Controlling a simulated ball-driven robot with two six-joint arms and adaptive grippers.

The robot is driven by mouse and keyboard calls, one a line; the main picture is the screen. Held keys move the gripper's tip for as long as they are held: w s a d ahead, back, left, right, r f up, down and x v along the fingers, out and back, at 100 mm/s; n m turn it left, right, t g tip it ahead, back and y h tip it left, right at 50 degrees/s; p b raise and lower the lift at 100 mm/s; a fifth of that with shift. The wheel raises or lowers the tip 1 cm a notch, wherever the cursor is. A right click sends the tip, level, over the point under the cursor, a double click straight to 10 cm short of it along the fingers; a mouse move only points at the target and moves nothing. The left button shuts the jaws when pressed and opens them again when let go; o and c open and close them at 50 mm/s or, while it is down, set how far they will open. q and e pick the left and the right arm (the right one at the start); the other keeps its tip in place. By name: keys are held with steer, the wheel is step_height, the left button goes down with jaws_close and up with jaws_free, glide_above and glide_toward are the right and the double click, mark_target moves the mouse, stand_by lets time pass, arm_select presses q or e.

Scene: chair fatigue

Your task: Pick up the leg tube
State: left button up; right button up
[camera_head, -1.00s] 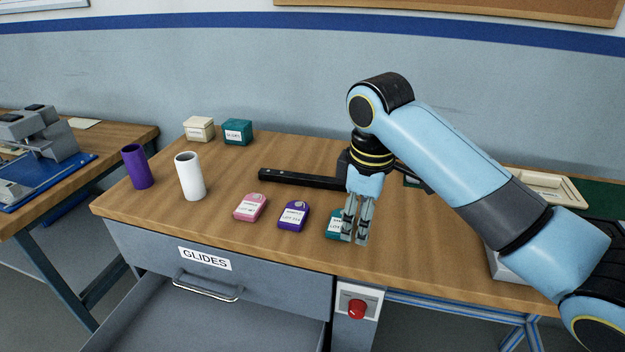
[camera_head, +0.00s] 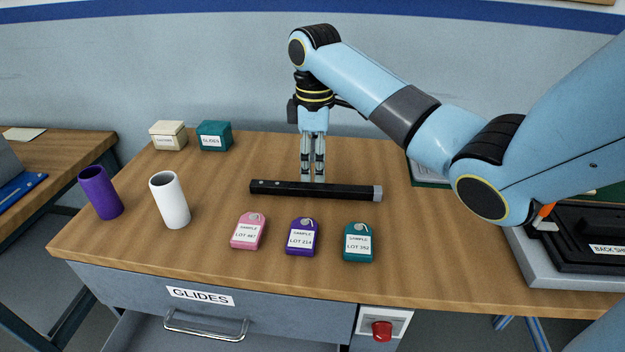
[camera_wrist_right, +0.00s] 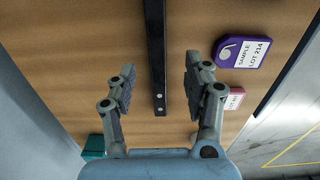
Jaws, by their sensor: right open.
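The leg tube (camera_head: 340,191) is a long black bar with a grey right end, lying flat on the wooden bench behind the sample tags. My right gripper (camera_head: 313,172) points down just behind the tube, above its middle-left part, in the head view. In the right wrist view the tube (camera_wrist_right: 156,50) runs between the two spread fingers of my right gripper (camera_wrist_right: 158,85), with gaps on both sides. The gripper is open and empty. I cannot tell its exact height above the tube. My left gripper is out of view.
Pink (camera_head: 248,231), purple (camera_head: 302,237) and teal (camera_head: 358,243) sample tags lie in front of the tube. A white cup (camera_head: 170,201) and purple cup (camera_head: 101,193) stand left. Cream (camera_head: 168,136) and teal (camera_head: 214,136) boxes sit behind. A dark fixture (camera_head: 580,240) is at right.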

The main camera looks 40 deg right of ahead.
mark_target(315, 185)
steer(key=shift+f, duration=0.35)
steer(key=f, duration=0.4)
steer(key=shift+w+d+f, duration=0.1)
steer(key=shift+d+f, duration=0.1)
steer(key=shift+f, duration=0.35)
steer(key=shift+c, duration=1.7)
steer(key=c, duration=0.4)
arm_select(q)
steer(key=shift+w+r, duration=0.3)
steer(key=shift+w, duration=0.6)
arm_select(e)
jaws_close()
